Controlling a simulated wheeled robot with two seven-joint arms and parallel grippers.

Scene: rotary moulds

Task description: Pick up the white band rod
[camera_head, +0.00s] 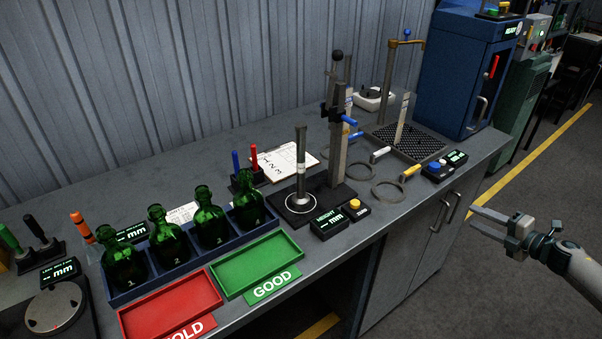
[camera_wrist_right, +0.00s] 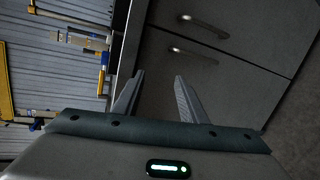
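A short rod with a white or pale section (camera_head: 380,154) sticks out at the back of the bench, beside a grey ring (camera_head: 360,172). It is small here, and I cannot tell how it is supported. Similar short rods show a blue section (camera_head: 355,136) and a yellow section (camera_head: 410,172). My right gripper (camera_head: 489,219) is in front of the bench, over the floor at the right, well apart from the rods. Its two fingers stand apart and empty, also in the right wrist view (camera_wrist_right: 155,92). My left gripper is out of view.
A height gauge (camera_head: 338,140) stands left of the rods, a perforated plate (camera_head: 418,143) behind them. A button box (camera_head: 437,173) sits near the bench's front edge. Green bottles (camera_head: 207,222), a red tray (camera_head: 165,304) and a green tray (camera_head: 257,263) fill the left. The floor (camera_head: 520,270) is clear.

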